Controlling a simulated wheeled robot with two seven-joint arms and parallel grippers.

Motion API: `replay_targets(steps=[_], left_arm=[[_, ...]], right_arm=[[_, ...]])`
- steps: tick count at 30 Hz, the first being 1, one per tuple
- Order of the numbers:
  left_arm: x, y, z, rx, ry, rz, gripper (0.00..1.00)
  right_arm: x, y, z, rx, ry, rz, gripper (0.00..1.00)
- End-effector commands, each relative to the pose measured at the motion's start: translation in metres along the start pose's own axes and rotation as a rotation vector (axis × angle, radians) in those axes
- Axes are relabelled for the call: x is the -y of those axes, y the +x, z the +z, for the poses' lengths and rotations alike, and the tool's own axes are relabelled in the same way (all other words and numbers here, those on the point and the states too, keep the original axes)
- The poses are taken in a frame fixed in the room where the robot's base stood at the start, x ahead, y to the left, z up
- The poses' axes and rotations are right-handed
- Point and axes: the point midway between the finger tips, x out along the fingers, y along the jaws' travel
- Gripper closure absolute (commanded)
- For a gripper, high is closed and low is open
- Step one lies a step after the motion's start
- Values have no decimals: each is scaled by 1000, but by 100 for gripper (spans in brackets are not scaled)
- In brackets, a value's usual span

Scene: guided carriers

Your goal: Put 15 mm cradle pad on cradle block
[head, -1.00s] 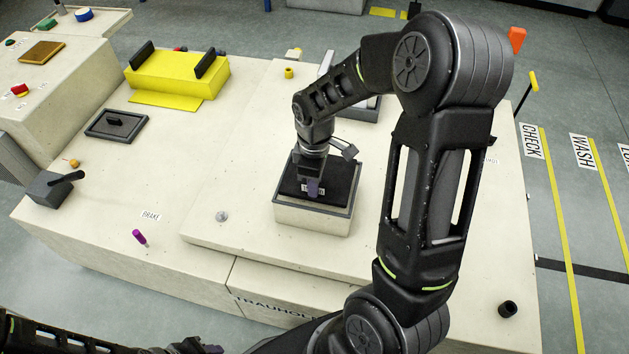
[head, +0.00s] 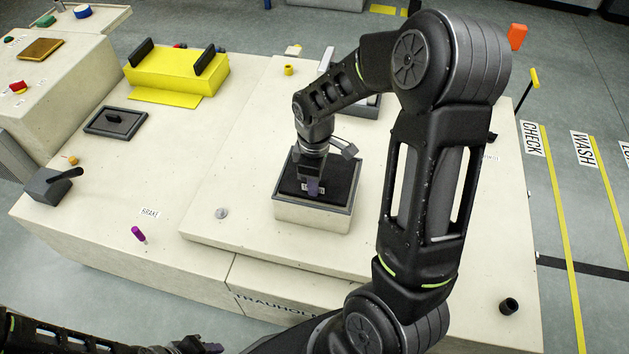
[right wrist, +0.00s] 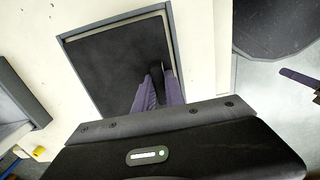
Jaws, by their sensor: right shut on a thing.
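A black flat pad (head: 343,172) with a small white label lies within the grey rim of a cream, box-like block (head: 312,216) on the bench. I take these to be the cradle pad and the cradle block; the label is too small to read. My right gripper (head: 313,187) points down over the pad. In the right wrist view its purple fingers (right wrist: 158,92) are shut on the pad's black upright handle (right wrist: 156,72). The pad (right wrist: 110,75) shows inside the rim there, with a pale strip along its edge. I cannot tell whether it rests or hangs slightly. My left gripper (head: 200,346) shows only partly at the bottom edge.
A black plate with a handle (head: 116,122) lies on the bench at left. Behind it stands a yellow block with black uprights (head: 172,75). A purple peg (head: 138,233), a grey lever box (head: 52,186) and a small yellow cylinder (head: 288,70) stand apart.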

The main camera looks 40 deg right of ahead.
Motion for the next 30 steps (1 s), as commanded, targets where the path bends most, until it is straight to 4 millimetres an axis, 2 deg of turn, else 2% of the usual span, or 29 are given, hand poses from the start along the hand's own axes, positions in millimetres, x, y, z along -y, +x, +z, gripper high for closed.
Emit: replay_targets(steps=[11, 12, 21, 30], left_arm=[[2, 5, 0, 0, 0, 0, 64], [2, 5, 0, 0, 0, 0, 64], [2, 4, 0, 0, 0, 0, 64], [2, 4, 0, 0, 0, 0, 64]], right_arm=[[0, 7, 0, -1, 0, 2, 100], [-1, 7, -1, -2, 0, 2, 84], [0, 7, 0, -1, 0, 1, 60], [0, 5, 0, 0, 0, -1, 60]])
